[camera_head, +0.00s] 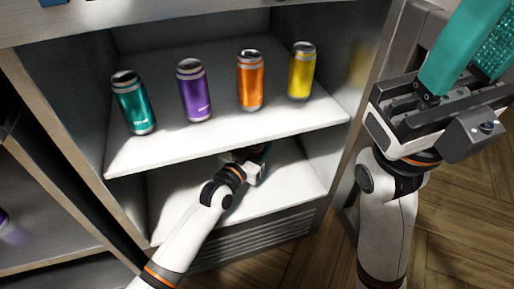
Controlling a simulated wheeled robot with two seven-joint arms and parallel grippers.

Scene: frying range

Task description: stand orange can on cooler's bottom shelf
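The orange can (250,88) stands upright on the cooler's upper shelf (225,138), between a purple can and a yellow can. The bottom shelf (288,190) lies below it, and its back part is hidden by the upper shelf. My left arm reaches from the lower left into the bottom compartment. My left gripper (262,160) is there, mostly hidden under the upper shelf's front edge; its fingertips and anything between them cannot be made out. My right gripper (484,42) is raised outside the cooler at the right, its teal fingers apart and empty.
On the upper shelf also stand a teal can (134,103), the purple can (194,91) and the yellow can (301,72). The visible front of the bottom shelf is bare apart from my arm. The cooler's side walls and upper shelf edge bound the space.

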